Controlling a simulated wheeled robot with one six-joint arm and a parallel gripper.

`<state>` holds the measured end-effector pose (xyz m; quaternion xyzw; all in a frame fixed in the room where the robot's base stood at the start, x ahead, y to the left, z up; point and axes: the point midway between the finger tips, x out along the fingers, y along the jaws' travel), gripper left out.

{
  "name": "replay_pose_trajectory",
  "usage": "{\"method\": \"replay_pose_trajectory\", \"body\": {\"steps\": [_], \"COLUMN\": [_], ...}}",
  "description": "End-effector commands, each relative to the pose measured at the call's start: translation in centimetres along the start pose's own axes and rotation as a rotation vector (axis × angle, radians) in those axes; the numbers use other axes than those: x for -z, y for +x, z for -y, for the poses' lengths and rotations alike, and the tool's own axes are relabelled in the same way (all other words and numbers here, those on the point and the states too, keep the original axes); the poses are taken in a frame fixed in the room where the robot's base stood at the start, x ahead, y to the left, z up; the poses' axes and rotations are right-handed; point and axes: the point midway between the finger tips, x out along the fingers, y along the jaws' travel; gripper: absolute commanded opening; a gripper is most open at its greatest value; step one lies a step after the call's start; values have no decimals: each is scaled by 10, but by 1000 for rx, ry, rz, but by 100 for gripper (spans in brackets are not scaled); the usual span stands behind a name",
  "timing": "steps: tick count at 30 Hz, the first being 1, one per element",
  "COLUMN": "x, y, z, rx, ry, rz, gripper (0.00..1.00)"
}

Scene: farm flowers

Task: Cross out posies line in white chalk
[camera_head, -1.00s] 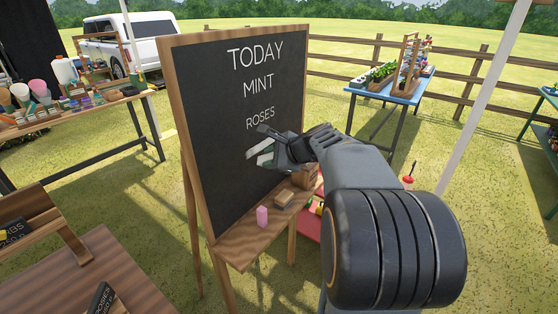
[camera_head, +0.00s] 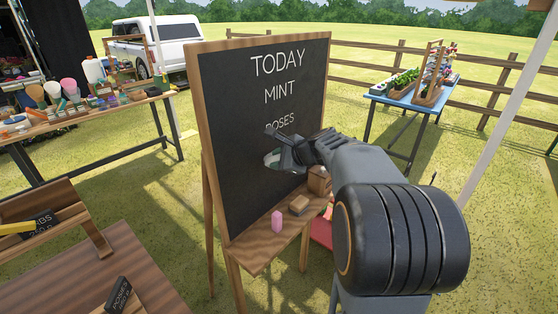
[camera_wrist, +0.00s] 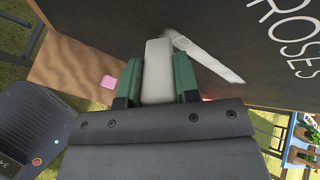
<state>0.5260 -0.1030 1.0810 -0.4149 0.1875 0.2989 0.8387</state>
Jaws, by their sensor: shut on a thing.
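The black chalkboard (camera_head: 235,110) stands on a wooden easel, with TODAY, MINT and ROSES in white. No posies line is visible on the board. My gripper (camera_head: 272,158) is at the board just below ROSES. In the wrist view, its green-padded fingers (camera_wrist: 158,80) are shut on a white chalk stick (camera_wrist: 157,62). A pale streak (camera_wrist: 208,58) lies on the board beside the chalk. I cannot tell whether the tip touches the board.
The easel ledge (camera_head: 255,250) holds a pink block (camera_head: 277,221), a wooden-backed block (camera_head: 299,205) and a wooden box (camera_head: 319,180). A dark label (camera_head: 118,294) lies on the near-left table. A blue plant table (camera_head: 410,100) stands behind right.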

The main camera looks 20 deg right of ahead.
Motion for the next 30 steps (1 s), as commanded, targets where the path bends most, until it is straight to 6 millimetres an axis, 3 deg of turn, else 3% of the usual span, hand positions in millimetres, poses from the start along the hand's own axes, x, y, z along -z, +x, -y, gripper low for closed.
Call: {"method": "replay_pose_trajectory", "body": {"steps": [30], "x": [1], "y": [7], "z": [9], "rx": [1], "ry": [1], "rz": [0], "gripper": [6]}}
